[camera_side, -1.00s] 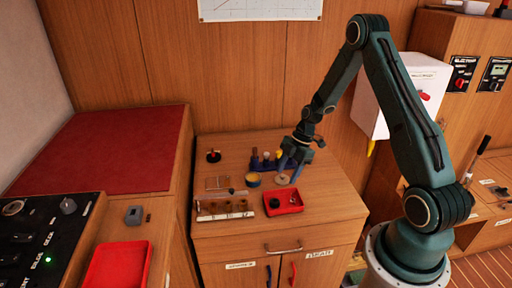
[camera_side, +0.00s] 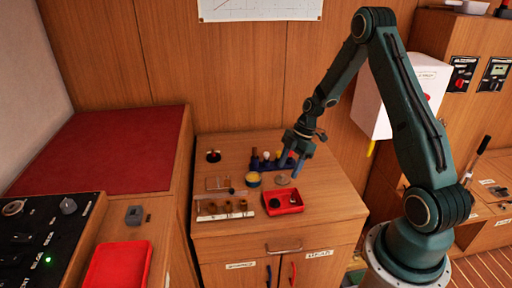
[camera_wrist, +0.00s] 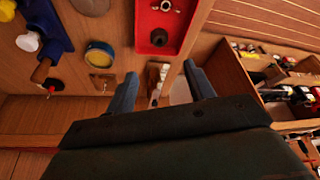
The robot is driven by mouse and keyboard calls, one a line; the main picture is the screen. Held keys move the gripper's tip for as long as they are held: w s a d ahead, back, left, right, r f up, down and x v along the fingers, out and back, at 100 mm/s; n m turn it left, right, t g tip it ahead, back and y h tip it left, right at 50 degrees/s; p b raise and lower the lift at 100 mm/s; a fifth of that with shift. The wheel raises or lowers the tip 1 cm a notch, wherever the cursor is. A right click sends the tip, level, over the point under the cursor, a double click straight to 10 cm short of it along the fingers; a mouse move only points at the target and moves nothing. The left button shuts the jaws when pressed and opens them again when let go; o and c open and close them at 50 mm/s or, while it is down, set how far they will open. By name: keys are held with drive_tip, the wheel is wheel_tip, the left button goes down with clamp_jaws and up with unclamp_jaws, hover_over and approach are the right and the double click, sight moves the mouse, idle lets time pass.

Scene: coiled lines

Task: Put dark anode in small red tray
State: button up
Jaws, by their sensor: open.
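The small red tray (camera_side: 284,211) sits on the wooden cabinet top near its front edge. It also shows at the top of the wrist view (camera_wrist: 146,22). A dark round piece (camera_side: 275,203) lies in its left part in the side view and shows in the wrist view (camera_wrist: 158,37). A small metallic piece (camera_wrist: 166,5) lies in it too. I cannot tell for sure which piece is the dark anode. My gripper (camera_side: 289,172) is open and empty above the cabinet top, behind the tray, with its fingers (camera_wrist: 160,70) apart and pointing down.
A grey disc (camera_side: 283,180) lies behind the tray. A yellow-sided tin (camera_side: 253,180) and a blue rack (camera_side: 268,163) holding several pieces stand close by. A white strip with several brown pieces (camera_side: 226,207) lies left of the tray. A larger red tray (camera_side: 117,267) is at lower left.

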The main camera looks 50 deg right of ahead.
drive_tip(key=s+a+r+m+h, duration=0.1)
drive_tip(key=s+a+r+m, duration=0.1)
drive_tip(key=a+r, duration=0.35)
drive_tip(key=s+a+r+m+t+h, duration=0.1)
drive_tip(key=a+r+m, duration=0.1)
drive_tip(key=r, duration=0.6)
drive_tip(key=s+a+r+m+h, duration=0.1)
drive_tip(key=s+a+r, duration=0.15)
drive_tip(key=r, duration=0.45)
drive_tip(key=s+a+r+m+t, duration=0.1)
drive_tip(key=s+a+r+m, duration=0.1)
drive_tip(key=s, duration=0.3)
drive_tip(key=s+a+r+m+t, duration=0.1)
drive_tip(key=s+a+r+m, duration=0.2)
drive_tip(key=s, duration=0.2)
drive_tip(key=s+a+r+m+t+h, duration=0.1)
drive_tip(key=s+a+r+m, duration=0.2)
drive_tip(key=s, duration=0.2)
drive_tip(key=shift+s+m, duration=0.3)
drive_tip(key=shift+s, duration=0.05)
